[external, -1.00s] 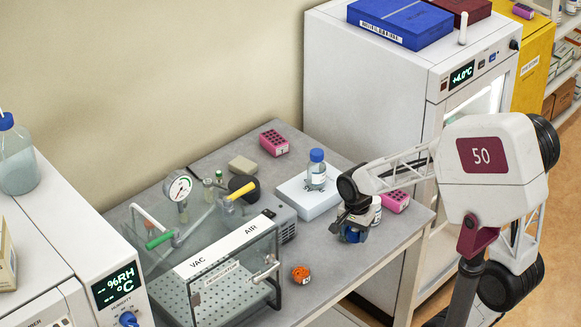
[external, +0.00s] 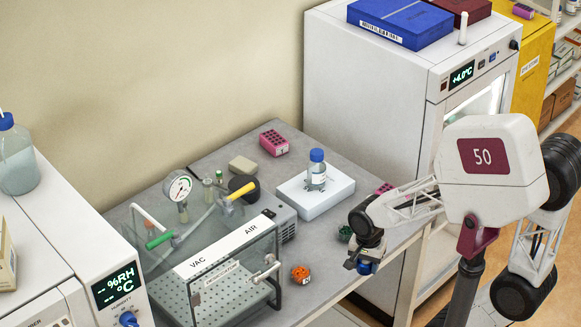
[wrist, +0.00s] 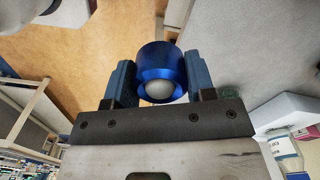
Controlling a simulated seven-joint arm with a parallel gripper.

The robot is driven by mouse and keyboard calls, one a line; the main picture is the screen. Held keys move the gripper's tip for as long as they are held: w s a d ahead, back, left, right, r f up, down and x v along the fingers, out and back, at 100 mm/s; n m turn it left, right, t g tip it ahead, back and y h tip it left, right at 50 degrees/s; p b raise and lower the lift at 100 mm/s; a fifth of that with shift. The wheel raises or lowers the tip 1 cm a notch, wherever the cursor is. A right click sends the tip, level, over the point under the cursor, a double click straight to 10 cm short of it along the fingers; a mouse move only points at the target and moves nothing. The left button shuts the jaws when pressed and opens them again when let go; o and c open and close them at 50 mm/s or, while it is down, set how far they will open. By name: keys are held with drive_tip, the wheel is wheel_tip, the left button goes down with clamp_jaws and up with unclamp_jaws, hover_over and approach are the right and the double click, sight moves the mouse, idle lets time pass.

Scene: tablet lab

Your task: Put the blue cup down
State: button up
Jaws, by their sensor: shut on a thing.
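The blue cup (wrist: 162,58) is between the two fingers of my gripper (wrist: 160,75) in the wrist view, with a finger against each side. A pale round thing (wrist: 158,90) shows in its opening. In the external view my gripper (external: 362,264) is near the table's front right edge, and a small part of the blue cup (external: 366,268) shows below it. My wrist hides the rest. I cannot tell how far the cup is above the table.
The grey table (external: 335,262) is bare left of my gripper. A small dark green thing (external: 345,233) lies close behind it. An orange piece (external: 300,273) is further left. A white block (external: 335,197) bears a blue-capped bottle (external: 316,172). Floor (wrist: 75,60) shows beyond the table edge.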

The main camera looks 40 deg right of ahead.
drive_tip(key=shift+w, duration=0.1)
hover_over(322, 256)
drive_tip(key=shift+f, duration=0.75)
idle(0.4)
drive_tip(key=shift+f, duration=0.15)
drive_tip(key=shift+f, duration=1.6)
drive_tip(key=shift+f, duration=0.15)
drive_tip(key=o, duration=1)
drive_tip(key=shift+c, duration=0.2)
